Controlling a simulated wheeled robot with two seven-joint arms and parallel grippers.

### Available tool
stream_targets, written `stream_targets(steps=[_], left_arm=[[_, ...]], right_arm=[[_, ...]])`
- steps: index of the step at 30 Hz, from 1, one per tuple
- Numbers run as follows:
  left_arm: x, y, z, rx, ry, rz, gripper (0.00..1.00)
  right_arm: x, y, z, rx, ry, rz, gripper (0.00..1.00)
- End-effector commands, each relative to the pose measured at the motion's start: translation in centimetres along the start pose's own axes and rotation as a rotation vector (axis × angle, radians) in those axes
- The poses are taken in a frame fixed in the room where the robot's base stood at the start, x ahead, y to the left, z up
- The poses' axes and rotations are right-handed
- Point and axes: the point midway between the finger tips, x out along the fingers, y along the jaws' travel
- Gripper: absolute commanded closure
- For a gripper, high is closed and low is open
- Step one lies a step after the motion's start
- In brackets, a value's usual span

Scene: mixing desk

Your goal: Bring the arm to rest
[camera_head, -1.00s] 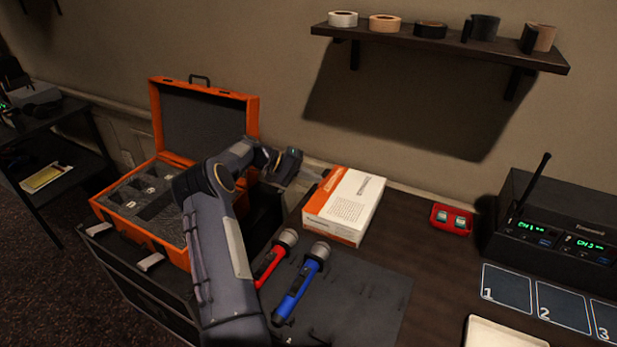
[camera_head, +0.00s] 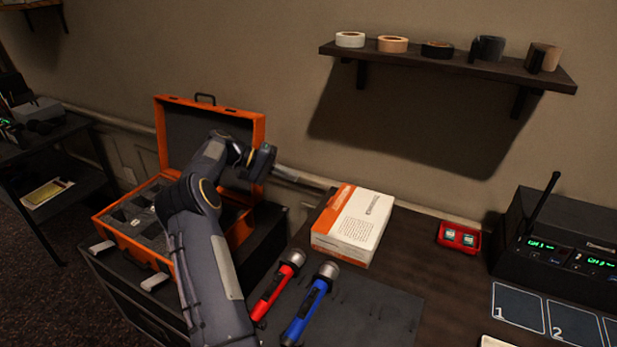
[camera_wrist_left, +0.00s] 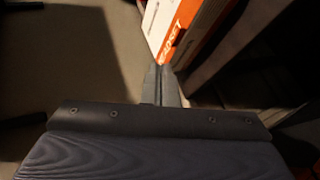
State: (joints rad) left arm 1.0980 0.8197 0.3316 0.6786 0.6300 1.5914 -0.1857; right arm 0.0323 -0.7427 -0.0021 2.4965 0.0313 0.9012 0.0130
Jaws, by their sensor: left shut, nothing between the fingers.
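My left arm (camera_head: 205,250) comes in from the bottom left and reaches up in front of the open orange case (camera_head: 262,135). My left gripper (camera_head: 294,176) is shut and empty, held in the air to the right of the case lid. It is left of and apart from the orange-and-white box (camera_head: 357,228). In the left wrist view its closed fingers (camera_wrist_left: 161,84) point toward the box (camera_wrist_left: 180,25). My right gripper is not in view.
A red microphone (camera_head: 277,285) and a blue one (camera_head: 311,303) lie on the dark mat (camera_head: 370,315). A red holder (camera_head: 459,237) and a radio receiver (camera_head: 560,235) stand to the right. A wall shelf (camera_head: 450,65) holds tape rolls.

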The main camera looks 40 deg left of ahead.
Motion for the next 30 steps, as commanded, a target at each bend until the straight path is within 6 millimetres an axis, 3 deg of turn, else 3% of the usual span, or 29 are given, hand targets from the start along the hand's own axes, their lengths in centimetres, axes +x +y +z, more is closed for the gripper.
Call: stream_targets(steps=[9,11,14,17,19,22,26,30], left_arm=[[-0.3,0.2,0.1,0.002,-0.001,-0.002,1.0],[0.1,1.0,0.4,0.009,-0.01,-0.012,1.0],[1.9,4.0,2.0,0.038,-0.043,-0.06,1.0],[4.6,8.7,5.8,0.09,-0.091,-0.152,1.0],[6.3,11.6,9.7,0.138,-0.118,-0.232,1.0],[7.8,14.3,15.9,0.212,-0.136,-0.337,1.0],[8.2,15.5,24.2,0.32,-0.129,-0.447,1.0],[7.7,13.8,32.8,0.445,-0.104,-0.522,1.0]], right_arm=[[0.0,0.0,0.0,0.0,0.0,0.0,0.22],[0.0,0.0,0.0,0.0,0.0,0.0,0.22],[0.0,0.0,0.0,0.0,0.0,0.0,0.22],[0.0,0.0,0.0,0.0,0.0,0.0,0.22],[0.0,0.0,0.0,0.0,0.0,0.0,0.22],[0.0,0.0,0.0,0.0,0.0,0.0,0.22],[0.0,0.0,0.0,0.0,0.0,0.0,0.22],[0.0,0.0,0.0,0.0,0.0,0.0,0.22]])
